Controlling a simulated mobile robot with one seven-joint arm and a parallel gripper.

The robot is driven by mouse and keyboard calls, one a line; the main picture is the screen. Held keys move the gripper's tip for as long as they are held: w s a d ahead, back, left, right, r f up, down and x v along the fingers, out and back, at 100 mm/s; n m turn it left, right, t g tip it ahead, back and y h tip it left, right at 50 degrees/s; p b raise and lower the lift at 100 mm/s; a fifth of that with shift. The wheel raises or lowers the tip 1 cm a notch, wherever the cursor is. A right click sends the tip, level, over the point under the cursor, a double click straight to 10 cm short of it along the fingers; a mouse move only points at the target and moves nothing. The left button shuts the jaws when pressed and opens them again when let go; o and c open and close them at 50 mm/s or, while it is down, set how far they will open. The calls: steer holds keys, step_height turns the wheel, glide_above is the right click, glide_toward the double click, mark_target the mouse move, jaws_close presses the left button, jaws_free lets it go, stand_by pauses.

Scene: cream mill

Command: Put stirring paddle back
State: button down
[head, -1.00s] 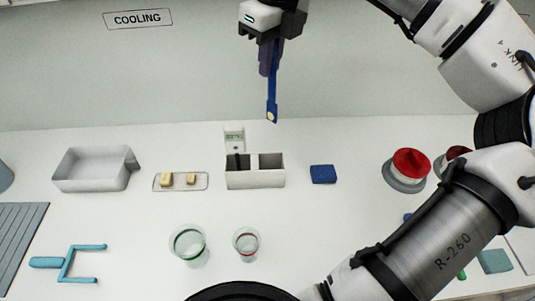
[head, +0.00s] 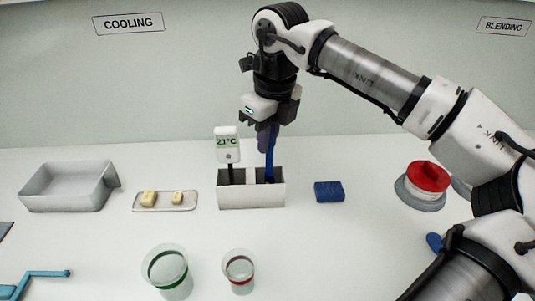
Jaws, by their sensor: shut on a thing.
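The blue stirring paddle (head: 270,155) hangs upright from my gripper (head: 267,128), which is shut on its upper part. The paddle's lower end is inside the right compartment of the white two-part holder (head: 250,196), and its tip is hidden by the front wall. I cannot tell whether it touches the bottom. A thermometer with a white head reading 21°C (head: 227,145) stands in the left compartment of the holder.
A blue sponge (head: 328,191) lies right of the holder. A small tray (head: 165,208) with two yellowish pieces and a grey bin (head: 68,187) are to the left. Two clear cups, green-banded (head: 167,271) and red-banded (head: 239,271), stand in front. A red-topped device (head: 427,183) is at right.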

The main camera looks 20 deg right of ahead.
step_height(320, 180, down, 2)
steer(key=shift+f, duration=0.1)
steer(key=shift+b, duration=0.3)
steer(key=shift+f, duration=0.2)
steer(key=c, duration=1.5)
jaws_free()
steer(key=shift+r, duration=0.1)
steer(key=r+p, duration=0.2)
steer(key=r, duration=0.2)
steer(key=r+p, duration=0.3)
steer(key=r, duration=0.1)
steer(key=s+d+r+p, duration=0.1)
steer(key=r+p, duration=0.2)
steer(key=r, duration=0.1)
steer(key=shift+s+r, duration=0.1)
steer(key=shift+r, duration=0.1)
